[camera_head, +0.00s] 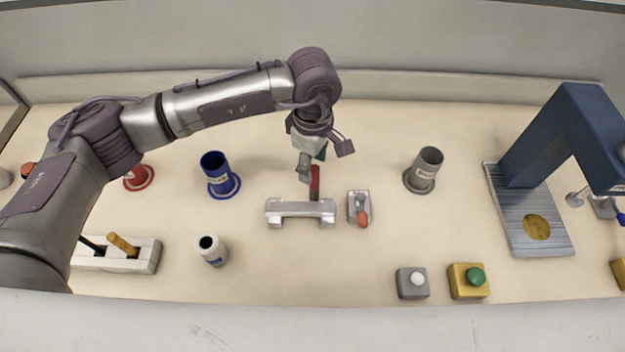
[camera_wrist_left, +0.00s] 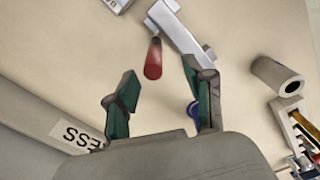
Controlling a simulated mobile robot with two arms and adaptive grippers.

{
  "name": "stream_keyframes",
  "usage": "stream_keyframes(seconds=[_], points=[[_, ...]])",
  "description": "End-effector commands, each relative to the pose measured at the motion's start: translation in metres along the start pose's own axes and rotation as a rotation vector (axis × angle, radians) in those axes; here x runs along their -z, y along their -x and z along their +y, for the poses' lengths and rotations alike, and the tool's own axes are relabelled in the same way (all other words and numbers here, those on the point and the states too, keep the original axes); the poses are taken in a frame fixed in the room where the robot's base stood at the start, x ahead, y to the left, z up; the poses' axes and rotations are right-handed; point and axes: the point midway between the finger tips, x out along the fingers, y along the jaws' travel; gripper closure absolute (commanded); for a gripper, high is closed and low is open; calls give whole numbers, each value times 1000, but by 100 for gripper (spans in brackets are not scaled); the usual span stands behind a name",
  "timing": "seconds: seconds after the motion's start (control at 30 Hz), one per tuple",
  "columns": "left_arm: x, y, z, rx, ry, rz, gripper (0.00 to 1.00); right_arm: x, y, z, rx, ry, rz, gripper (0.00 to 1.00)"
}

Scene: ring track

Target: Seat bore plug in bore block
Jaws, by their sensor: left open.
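A red cylindrical piece (camera_head: 315,181), which looks like the bore plug, stands beside the back of a silver block with two raised ends (camera_head: 300,210). Its lower end is hidden, so I cannot tell how it is supported. A white cylinder with a dark bore (camera_head: 212,251) stands front left of the silver block. I cannot tell which of these is the bore block. My left gripper (camera_head: 312,163) is open above the red piece. In the left wrist view the red piece (camera_wrist_left: 153,60) shows ahead of the spread fingers (camera_wrist_left: 160,100), apart from both. My right gripper is not in view.
Flanged tubes in blue (camera_head: 220,175), red (camera_head: 138,178) and grey (camera_head: 424,170) stand around. A small fixture with an orange tip (camera_head: 359,207) is close right of the silver block. A blue press frame (camera_head: 545,130) is at right. Button boxes (camera_head: 468,281) line the front.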

Motion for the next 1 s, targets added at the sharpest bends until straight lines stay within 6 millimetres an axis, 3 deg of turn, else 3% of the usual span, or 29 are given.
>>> stream_keyframes(seconds=[0.17,0.37,0.6,0.83,1.0], points=[[0,-13,0,0,0,-1,47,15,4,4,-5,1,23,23],[-1,-34,5,5,0,-2,47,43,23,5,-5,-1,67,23],[-1,-63,7,1,-1,-1,47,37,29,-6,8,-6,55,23],[0,-65,8,-1,-1,0,47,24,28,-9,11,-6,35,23],[0,-65,8,0,-1,0,75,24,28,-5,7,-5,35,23]])
